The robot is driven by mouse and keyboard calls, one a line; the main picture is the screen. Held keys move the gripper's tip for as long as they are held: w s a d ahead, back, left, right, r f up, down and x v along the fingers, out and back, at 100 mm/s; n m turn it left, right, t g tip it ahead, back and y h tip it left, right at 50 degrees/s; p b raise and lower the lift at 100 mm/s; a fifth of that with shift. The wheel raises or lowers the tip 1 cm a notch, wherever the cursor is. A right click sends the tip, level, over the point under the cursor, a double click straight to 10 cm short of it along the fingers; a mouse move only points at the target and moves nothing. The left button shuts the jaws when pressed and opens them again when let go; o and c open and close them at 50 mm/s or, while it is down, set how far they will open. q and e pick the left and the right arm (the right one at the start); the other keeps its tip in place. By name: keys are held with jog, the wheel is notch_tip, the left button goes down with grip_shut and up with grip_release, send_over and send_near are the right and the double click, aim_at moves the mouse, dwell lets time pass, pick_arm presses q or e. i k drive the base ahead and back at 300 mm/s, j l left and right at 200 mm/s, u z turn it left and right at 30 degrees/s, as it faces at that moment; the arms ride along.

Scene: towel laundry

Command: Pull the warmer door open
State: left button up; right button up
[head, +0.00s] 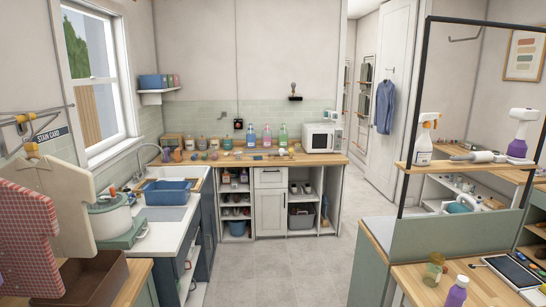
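A white, box-shaped appliance (321,136) with a dark front window stands at the right end of the far wooden counter. It looks like a microwave or small warmer, and its door appears shut. It is small in the head view, so the handle is hard to make out. I cannot tell for sure that it is the warmer. Neither of my grippers is in view.
The far wooden counter (215,158) holds several bottles. A sink counter with a blue basin (167,192) runs along the left. A wooden workbench (400,285) with a divider fills the right. Clear tiled floor (285,270) lies between them.

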aim_at(319, 141)
jog(key=i, duration=3.35)
jog(key=i+z, duration=0.15)
jog(key=i, duration=0.25)
jog(key=i+j+z, duration=0.2)
jog(key=i, duration=0.2)
jog(key=i+j+z, duration=0.15)
jog(key=i, duration=0.25)
jog(key=i+l+z, duration=0.25)
jog(key=z, duration=0.2)
jog(key=i+l+z, duration=0.1)
jog(key=i+z, duration=0.35)
jog(key=i, duration=0.05)
